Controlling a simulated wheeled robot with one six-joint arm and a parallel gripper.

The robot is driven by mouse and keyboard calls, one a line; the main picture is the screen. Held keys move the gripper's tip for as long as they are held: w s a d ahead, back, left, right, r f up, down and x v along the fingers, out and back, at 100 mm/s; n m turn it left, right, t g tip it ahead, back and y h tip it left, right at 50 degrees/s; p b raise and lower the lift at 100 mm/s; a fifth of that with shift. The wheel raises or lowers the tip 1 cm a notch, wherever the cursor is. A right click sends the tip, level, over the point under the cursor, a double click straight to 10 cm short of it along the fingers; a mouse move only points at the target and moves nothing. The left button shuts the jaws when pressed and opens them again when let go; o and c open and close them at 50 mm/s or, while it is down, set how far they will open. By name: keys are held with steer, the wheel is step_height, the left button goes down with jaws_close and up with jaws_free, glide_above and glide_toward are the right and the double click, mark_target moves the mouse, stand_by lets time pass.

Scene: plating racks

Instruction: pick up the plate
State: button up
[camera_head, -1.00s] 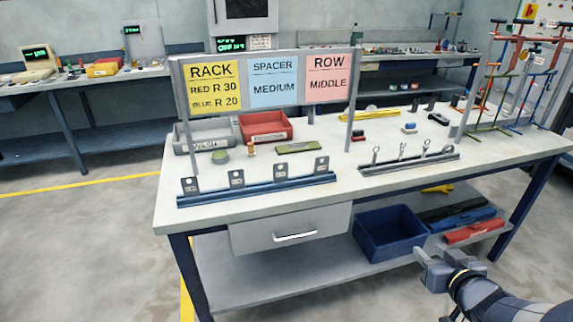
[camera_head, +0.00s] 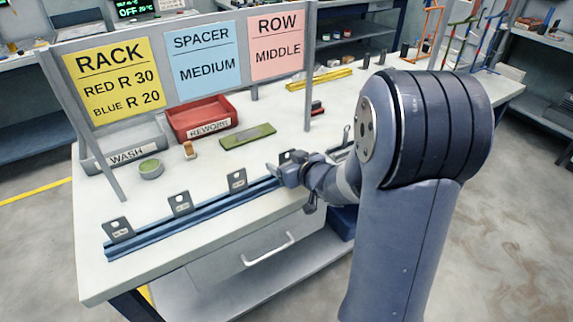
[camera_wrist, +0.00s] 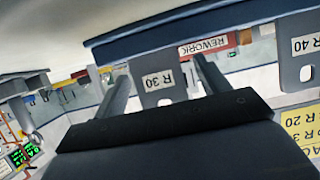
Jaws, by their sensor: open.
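Several grey plates with round holes and white labels stand upright on a blue rail (camera_head: 205,219) along the table's front. In the wrist view, which is upside down, a plate labelled R 30 (camera_wrist: 159,96) hangs from the rail between my two fingers. A plate labelled R 40 (camera_wrist: 306,45) is to its right there. In the head view my gripper (camera_head: 275,170) is at the rail's right end, by the rightmost plate (camera_head: 287,156), partly covering it. My gripper (camera_wrist: 160,68) is open, its fingers on either side of R 30. I cannot tell whether they touch it.
A sign board (camera_head: 107,75) reads red R 30, blue R 20, spacer medium, row middle. Behind the rail are a grey WASH bin (camera_head: 125,145), a red REWORK bin (camera_head: 201,117), a green bar (camera_head: 248,135) and a round green-topped tin (camera_head: 150,168). My arm hides the table's right part.

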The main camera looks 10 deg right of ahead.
steer(key=shift+x, duration=0.95)
steer(key=c, duration=1.1)
steer(key=shift+c, duration=0.2)
step_height(320, 180, up, 10)
steer(key=p, duration=0.4)
